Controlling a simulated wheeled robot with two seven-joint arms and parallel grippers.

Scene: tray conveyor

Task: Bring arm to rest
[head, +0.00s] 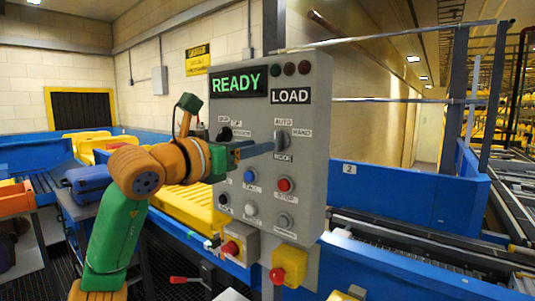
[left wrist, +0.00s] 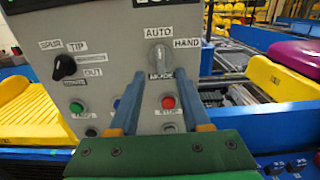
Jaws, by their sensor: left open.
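My left arm comes in from the left in the head view, orange and green. Its gripper (head: 268,146) is in front of the grey control panel (head: 313,110), its fingers reaching toward the AUTO/HAND selector knob (head: 284,141). In the left wrist view the two blue fingers of the left gripper (left wrist: 160,90) stand apart with nothing between them. The selector knob (left wrist: 159,58) shows above and beyond the fingertips. Whether a finger touches the panel cannot be told. My right gripper is not in view.
The panel display (head: 238,82) reads READY, with a LOAD label beside it. A red button (head: 285,184) and a blue button (head: 250,176) sit below the knob. A yellow box with a red button (head: 288,268) hangs under the panel. Blue conveyor walls (head: 385,190) stand right.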

